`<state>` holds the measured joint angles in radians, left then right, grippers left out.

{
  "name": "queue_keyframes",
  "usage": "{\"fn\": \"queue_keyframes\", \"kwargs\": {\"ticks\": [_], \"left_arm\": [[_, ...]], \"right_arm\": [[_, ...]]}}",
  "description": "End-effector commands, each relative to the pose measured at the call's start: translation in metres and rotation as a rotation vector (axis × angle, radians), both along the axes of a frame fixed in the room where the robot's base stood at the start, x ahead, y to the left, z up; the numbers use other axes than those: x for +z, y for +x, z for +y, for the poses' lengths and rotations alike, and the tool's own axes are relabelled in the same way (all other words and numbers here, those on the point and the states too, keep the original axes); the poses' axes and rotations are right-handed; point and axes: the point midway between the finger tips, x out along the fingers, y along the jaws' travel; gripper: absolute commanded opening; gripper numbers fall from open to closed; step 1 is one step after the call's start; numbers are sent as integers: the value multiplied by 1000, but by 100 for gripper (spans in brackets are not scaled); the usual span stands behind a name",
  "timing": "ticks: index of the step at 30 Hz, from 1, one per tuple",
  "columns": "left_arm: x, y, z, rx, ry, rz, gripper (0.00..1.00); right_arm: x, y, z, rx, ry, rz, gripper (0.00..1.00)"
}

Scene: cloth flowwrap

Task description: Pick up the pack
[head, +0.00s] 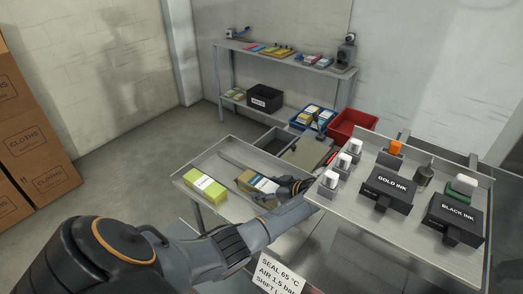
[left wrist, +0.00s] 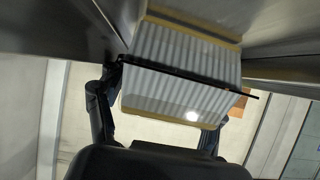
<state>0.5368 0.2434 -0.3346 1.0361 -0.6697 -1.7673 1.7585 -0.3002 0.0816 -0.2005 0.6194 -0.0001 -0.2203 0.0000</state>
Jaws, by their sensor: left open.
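A tan pack with a blue-and-white top (head: 258,184) lies on the steel tray table (head: 228,151), in the middle of the head view. My left gripper (head: 289,187) is at the right side of this pack, and its fingers partly cover that end. In the left wrist view a pack with a pale ribbed face and tan edges (left wrist: 180,90) fills the space between my two dark fingers. The fingers stand apart, and I cannot tell whether either touches it. A yellow-green pack (head: 207,187) lies on the same table to the left. My right gripper is not in view.
A red bin (head: 352,125) and a shelf (head: 285,57) stand behind. Cardboard boxes (head: 33,140) are stacked at the left.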

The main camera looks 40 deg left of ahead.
Motion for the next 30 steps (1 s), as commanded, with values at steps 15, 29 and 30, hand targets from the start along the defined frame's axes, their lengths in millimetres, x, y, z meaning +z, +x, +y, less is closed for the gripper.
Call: {"fn": "queue_keyframes", "kwargs": {"ticks": [15,29,30], "left_arm": [[1,0,0,0,0,-1,24],[38,-10,-1,-1,0,3,24],[37,-19,-2,0,0,2,24]], "right_arm": [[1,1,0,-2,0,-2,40],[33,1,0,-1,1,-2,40],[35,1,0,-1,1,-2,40]]}}
